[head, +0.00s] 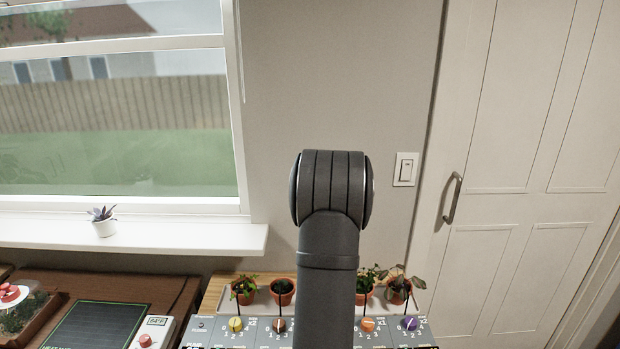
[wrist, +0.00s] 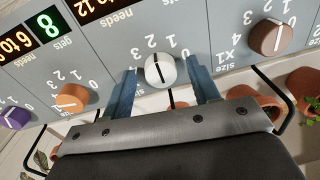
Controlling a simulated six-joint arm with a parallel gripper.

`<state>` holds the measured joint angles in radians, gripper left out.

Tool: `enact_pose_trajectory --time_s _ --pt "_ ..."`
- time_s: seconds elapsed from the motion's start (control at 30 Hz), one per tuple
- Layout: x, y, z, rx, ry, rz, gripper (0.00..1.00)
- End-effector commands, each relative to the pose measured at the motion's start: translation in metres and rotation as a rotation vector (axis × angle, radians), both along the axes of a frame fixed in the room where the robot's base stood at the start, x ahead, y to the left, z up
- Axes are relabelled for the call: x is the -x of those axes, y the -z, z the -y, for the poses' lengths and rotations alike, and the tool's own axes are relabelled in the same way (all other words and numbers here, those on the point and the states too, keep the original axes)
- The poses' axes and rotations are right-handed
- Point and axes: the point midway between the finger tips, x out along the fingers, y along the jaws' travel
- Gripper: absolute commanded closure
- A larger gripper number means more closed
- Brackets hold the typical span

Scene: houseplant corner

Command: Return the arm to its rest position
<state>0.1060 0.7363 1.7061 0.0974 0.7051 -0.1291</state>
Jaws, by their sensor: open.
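My gripper (wrist: 162,92) is open in the wrist view. Its two blue fingers stand on either side of a white knob (wrist: 160,70) on a grey control panel (wrist: 215,50), with a small gap visible on each side. Nothing is held between them. In the head view my dark arm rises in the middle of the picture, in front of the panel (head: 265,338). The gripper itself and the white knob are hidden there.
The panel carries yellow (head: 236,324), brown (head: 279,325), orange (head: 367,324) and purple (head: 410,324) knobs. Several potted plants (head: 244,290) stand behind it. A small white pot (head: 104,227) is on the windowsill (head: 190,238). A heat mat (head: 100,327) lies at left.

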Motion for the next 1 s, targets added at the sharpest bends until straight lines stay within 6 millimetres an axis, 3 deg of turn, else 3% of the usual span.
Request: enact_pose_trajectory --time_s 0.53,1.0 --pt "0.0007 0.0000 -0.0011 0.000 0.427 0.000 0.45" --pt "0.0006 -0.0002 -0.0012 0.001 0.529 0.001 0.45"
